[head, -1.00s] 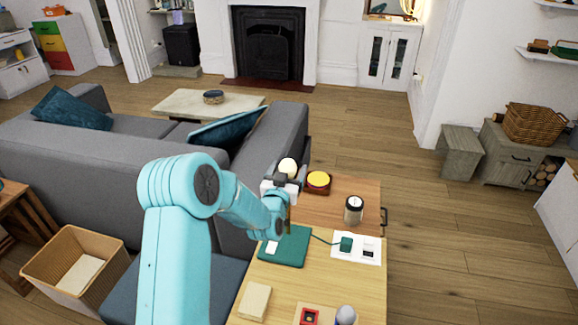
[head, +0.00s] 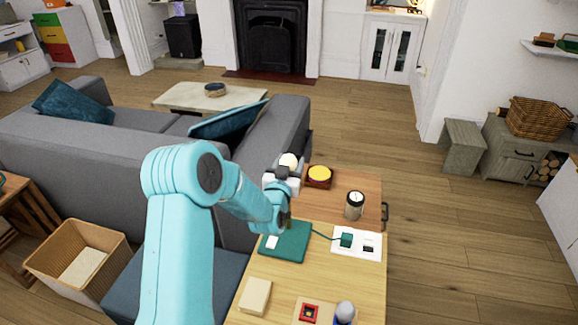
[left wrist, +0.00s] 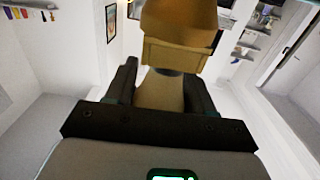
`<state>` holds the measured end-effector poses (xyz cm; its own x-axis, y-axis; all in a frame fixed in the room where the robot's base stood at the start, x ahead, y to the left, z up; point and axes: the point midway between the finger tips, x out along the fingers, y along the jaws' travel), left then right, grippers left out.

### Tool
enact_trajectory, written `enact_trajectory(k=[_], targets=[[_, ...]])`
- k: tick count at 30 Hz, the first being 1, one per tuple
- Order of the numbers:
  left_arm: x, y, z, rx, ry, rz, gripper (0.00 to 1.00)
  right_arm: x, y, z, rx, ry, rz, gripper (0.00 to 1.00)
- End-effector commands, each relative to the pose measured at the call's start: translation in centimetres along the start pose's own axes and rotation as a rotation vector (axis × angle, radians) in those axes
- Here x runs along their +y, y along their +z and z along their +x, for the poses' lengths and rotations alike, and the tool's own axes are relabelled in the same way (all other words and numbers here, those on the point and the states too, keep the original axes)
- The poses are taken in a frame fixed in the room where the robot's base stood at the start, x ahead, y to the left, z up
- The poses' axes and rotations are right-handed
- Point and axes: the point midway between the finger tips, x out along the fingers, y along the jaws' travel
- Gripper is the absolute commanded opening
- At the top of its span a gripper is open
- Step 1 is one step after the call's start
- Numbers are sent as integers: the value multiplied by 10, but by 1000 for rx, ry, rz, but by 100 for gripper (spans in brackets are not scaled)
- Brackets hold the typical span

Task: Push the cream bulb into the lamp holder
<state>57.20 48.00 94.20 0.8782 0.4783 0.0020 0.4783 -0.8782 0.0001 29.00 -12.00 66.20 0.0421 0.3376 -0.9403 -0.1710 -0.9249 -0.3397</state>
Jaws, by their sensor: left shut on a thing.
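The cream bulb (head: 289,161) stands above my left gripper (head: 284,176), at the sofa side of the wooden table's far end. In the left wrist view the bulb (left wrist: 180,22) looks tan in shadow, with a collar and a narrower lower part between the two dark fingers. My left gripper (left wrist: 160,90) is shut on that lower part. The bulb is up in the air, left of a round yellow disc on a dark red-brown base (head: 319,184). I cannot tell for sure which item is the lamp holder; a red square piece (head: 310,313) lies near the table's front. My right gripper is not in view.
The table (head: 300,270) also bears a green board (head: 292,244), a white card with a green block (head: 346,240), a dark-lidded jar (head: 355,206), a cream block (head: 255,295) and a grey-blue item (head: 345,312). A grey sofa (head: 250,150) stands left. Open floor lies right.

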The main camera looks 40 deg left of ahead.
Motion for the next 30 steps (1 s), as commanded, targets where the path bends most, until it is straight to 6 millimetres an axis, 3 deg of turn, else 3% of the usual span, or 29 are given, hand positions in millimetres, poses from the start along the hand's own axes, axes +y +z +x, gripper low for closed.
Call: enact_trajectory(k=[8, 11, 21, 27, 30], targets=[[0, -17, 2, 2, 0, 0, 18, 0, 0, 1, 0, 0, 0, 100], [0, -38, 2, 5, 1, 0, 18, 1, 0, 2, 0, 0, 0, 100], [0, -144, 2, 7, 0, -2, 18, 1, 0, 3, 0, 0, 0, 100], [0, -184, 2, 3, 1, 0, 18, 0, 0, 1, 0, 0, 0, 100], [0, -189, 3, -2, -1, 0, 18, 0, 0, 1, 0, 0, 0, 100]])
